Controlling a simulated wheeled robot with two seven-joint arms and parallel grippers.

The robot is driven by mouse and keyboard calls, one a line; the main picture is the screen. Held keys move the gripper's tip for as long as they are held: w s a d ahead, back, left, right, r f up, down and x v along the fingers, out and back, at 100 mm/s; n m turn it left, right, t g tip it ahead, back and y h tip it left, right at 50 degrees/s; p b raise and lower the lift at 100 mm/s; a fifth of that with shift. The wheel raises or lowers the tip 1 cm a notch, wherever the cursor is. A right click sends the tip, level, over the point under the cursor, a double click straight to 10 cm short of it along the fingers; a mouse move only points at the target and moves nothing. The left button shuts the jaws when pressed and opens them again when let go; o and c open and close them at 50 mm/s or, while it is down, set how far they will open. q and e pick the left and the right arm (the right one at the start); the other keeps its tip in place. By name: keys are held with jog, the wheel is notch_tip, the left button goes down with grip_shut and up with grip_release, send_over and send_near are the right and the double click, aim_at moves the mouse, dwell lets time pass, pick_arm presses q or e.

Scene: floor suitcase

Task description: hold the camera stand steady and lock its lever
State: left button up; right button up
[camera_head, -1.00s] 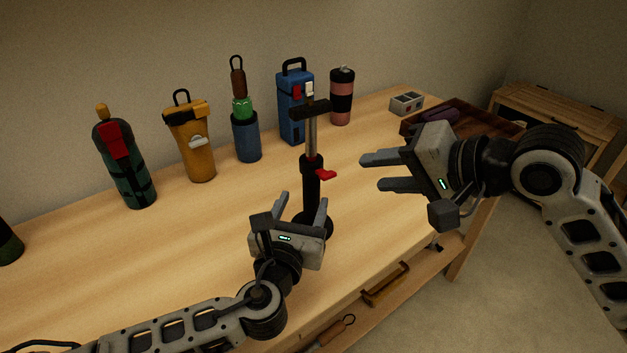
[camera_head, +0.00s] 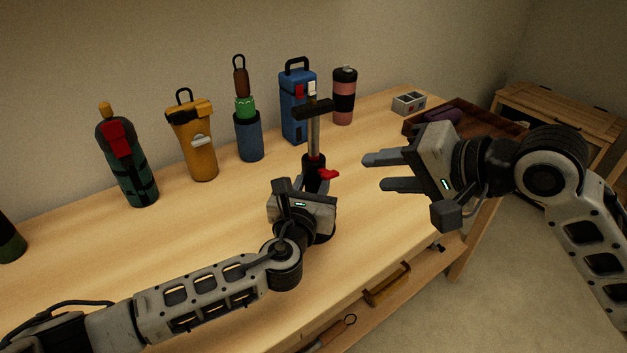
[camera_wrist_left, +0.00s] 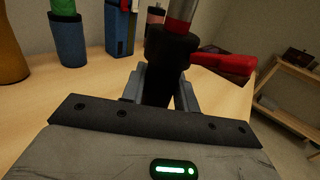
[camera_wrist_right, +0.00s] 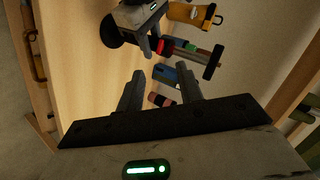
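The camera stand stands upright on the table, with a black top bar (camera_head: 313,109), a silver upper tube (camera_head: 314,135) and a black lower tube (camera_wrist_left: 160,85). Its red lever (camera_head: 328,174) sticks out to the right from the collar and also shows in the left wrist view (camera_wrist_left: 222,63).
Behind the stand are a green bottle (camera_head: 128,165), a yellow bottle (camera_head: 192,145), a blue cup (camera_head: 248,138), a blue case (camera_head: 294,118) and a pink-black tumbler (camera_head: 343,98). A dark tray (camera_head: 483,123) lies at right.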

jog(key=shift+w, duration=0.1)
jog(key=c, duration=0.7)
jog(key=shift+w+a+r, duration=0.15)
jog(key=shift+a+r, duration=0.05)
jog(key=shift+a, duration=0.1)
grip_shut()
jog(key=w+a+r+n+g+h, duration=0.3)
jog(key=a+r+n+h, duration=0.2)
jog(key=r+n, duration=0.5)
jog(key=shift+h, duration=0.7)
jog(key=shift+a+r, duration=0.1)
